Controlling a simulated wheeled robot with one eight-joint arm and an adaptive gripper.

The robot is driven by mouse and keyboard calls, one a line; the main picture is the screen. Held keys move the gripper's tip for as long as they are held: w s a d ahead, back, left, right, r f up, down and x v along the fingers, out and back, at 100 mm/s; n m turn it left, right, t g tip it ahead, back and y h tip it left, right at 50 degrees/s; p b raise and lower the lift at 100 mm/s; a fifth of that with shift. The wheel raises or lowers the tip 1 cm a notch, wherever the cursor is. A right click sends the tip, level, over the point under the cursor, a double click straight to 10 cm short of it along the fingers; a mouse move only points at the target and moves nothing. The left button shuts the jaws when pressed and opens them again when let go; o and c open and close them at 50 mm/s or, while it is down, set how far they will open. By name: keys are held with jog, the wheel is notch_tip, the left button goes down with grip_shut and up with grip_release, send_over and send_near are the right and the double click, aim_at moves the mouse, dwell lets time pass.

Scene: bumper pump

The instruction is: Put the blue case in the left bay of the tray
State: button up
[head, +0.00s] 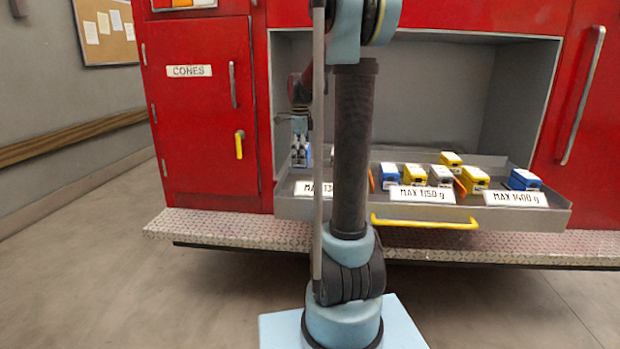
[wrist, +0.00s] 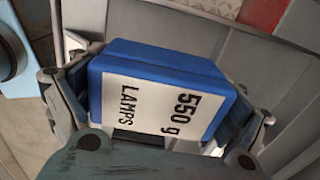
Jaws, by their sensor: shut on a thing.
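A blue case (wrist: 160,100) with a white label reading "550 g LAMPS" fills the middle of the wrist view. My gripper (head: 299,146) is shut on it, with a finger on each side. In the head view the case shows as a small blue patch below the fingers, at the left end of the grey tray (head: 558,209). I cannot tell whether the case touches the tray floor. The left bay (head: 286,187) is behind a label starting "MAX 13"; my arm hides the rest of that label and part of the bay.
The middle bay, labelled "MAX 1150 g", holds several blue, yellow and grey cases (head: 440,175). The right bay, labelled "MAX 1400 g", holds a blue case (head: 524,179). Orange dividers (head: 460,187) separate the bays. A yellow handle (head: 425,223) runs along the tray front.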

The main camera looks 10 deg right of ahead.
jog(key=f, duration=0.1)
jog(key=d+f, duration=0.1)
jog(key=shift+f, duration=2.55)
jog(key=o, duration=1.2)
jog(key=shift+o, duration=0.2)
jog(key=shift+r, duration=0.1)
